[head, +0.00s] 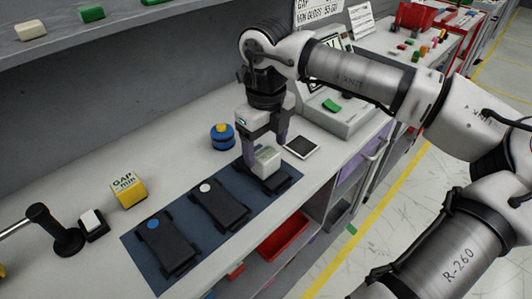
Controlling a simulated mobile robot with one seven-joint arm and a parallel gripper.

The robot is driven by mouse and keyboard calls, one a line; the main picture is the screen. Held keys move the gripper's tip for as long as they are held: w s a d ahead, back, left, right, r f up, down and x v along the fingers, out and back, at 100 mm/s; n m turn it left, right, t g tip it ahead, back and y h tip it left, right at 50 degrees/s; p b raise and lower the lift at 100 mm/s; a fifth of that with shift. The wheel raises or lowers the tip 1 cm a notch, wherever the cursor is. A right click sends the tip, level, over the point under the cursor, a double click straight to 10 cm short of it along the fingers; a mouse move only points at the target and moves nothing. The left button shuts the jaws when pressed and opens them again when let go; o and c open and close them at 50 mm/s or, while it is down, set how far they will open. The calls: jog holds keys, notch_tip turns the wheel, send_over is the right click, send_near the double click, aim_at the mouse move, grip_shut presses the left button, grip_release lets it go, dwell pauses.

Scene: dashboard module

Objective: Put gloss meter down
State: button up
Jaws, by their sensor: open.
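A small white and pale-green box, which I take to be the gloss meter (267,162), sits on the rightmost black module (279,182). That module lies on the dark blue mat (212,225) on the workbench. My gripper (266,151) points down over the box with its purple fingers spread, one on each side. The box appears to rest on the module; I cannot tell whether a finger touches it. The fingers and box hide part of the module's back.
Two more black modules, with a white disc (205,188) and a blue disc (153,224), lie left on the mat. A yellow gap block (128,190), a blue-yellow knob (222,136) and a flat tablet (301,147) stand nearby. Bare bench (175,150) lies behind the mat.

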aim_at(266, 153)
notch_tip(266, 153, up, 9)
dwell(0.3)
